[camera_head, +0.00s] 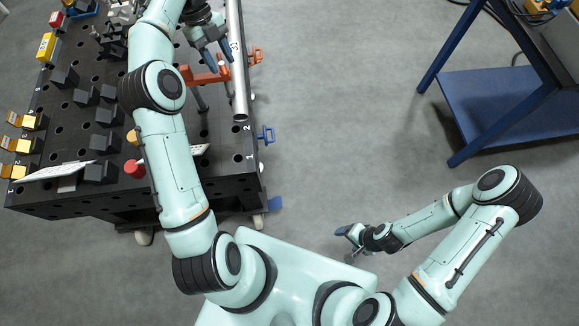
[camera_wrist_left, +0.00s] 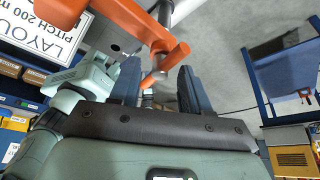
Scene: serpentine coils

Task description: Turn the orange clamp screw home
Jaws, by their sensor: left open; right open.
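The orange clamp (camera_head: 205,76) stands at the right part of the black perforated table, beside a grey metal tube. In the left wrist view its orange arm (camera_wrist_left: 125,15) comes down from the top, and an orange end piece with a metal screw (camera_wrist_left: 154,78) shows between my fingers. My left gripper (camera_head: 216,52) is open just above the clamp in the head view; its two blue fingers (camera_wrist_left: 160,88) stand either side of the screw with visible gaps. Whether either finger touches it I cannot tell. My right gripper (camera_head: 350,238) is open and empty, far from the table.
The black table (camera_head: 70,125) carries several dark blocks, yellow clamps and a red knob (camera_head: 134,169). The grey tube (camera_head: 238,70) runs along its right side. Orange and blue clamps (camera_head: 266,135) stick out past that edge. A blue shelf cart (camera_head: 500,105) stands right; open floor lies between.

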